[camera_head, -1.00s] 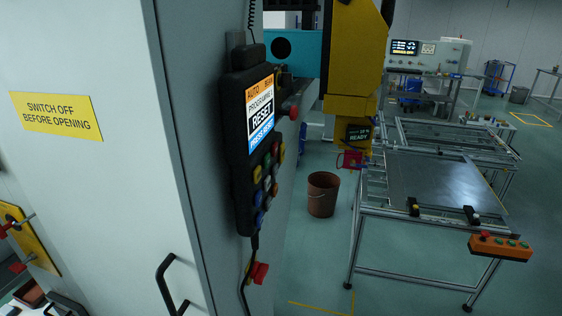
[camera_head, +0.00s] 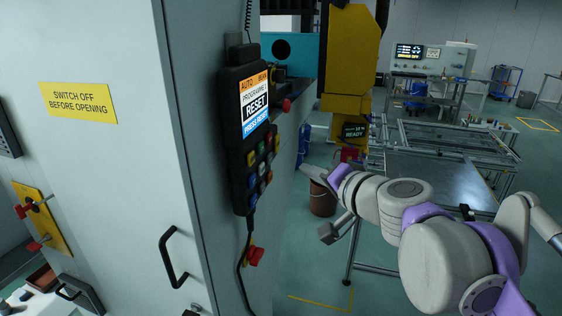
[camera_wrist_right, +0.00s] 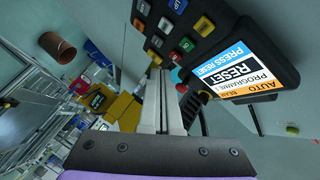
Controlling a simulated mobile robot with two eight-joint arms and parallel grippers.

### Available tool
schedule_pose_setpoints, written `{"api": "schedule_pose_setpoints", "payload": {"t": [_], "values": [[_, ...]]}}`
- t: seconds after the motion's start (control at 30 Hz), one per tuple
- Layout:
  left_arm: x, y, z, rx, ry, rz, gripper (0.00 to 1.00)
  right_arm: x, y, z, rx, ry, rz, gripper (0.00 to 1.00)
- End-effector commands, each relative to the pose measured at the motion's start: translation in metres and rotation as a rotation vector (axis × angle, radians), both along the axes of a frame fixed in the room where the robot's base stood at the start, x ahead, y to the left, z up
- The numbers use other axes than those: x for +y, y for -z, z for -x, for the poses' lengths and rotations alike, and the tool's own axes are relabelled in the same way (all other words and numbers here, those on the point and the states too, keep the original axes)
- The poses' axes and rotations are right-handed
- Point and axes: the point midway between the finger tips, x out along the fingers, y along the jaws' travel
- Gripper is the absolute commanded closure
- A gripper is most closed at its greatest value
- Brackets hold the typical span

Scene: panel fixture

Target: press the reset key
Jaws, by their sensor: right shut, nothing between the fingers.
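The dark handheld pendant (camera_head: 232,140) hangs on the side of the pale cabinet. Its screen (camera_head: 256,106) reads RESET and PRESS RESET. Below the screen is a block of small coloured keys (camera_head: 262,165); I cannot tell which is the reset key. My right gripper (camera_head: 306,168) points toward the pendant from the right, apart from it. In the right wrist view the gripper's fingers (camera_wrist_right: 162,74) are shut with nothing between them. The pendant's keys (camera_wrist_right: 186,44) and screen (camera_wrist_right: 237,73) lie beyond the fingertips. My left gripper is not in view.
A black handle (camera_head: 169,258) and a yellow warning sign (camera_head: 78,102) are on the cabinet. A red knob (camera_head: 257,256) sits below the pendant beside its cable. A brown bucket (camera_head: 322,203) stands on the floor behind my right gripper. A yellow machine (camera_head: 350,60) stands behind.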

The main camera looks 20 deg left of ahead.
Motion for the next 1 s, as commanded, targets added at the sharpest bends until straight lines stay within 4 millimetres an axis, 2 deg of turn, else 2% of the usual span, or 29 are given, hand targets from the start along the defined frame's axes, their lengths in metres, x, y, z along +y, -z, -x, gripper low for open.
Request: {"api": "schedule_pose_setpoints", "payload": {"t": [0.4,0.53,0.9,1.0], "values": [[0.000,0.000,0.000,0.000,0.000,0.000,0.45,0.002,-0.003,-0.002,0.001,0.003,-0.010,1.00],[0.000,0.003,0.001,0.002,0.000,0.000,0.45,0.009,-0.002,-0.002,0.002,0.001,-0.009,1.00],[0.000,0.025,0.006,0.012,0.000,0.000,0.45,0.058,-0.001,-0.003,0.002,-0.001,-0.009,1.00],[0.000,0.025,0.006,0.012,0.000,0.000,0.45,0.070,-0.002,-0.004,0.000,0.000,-0.009,1.00]]}}
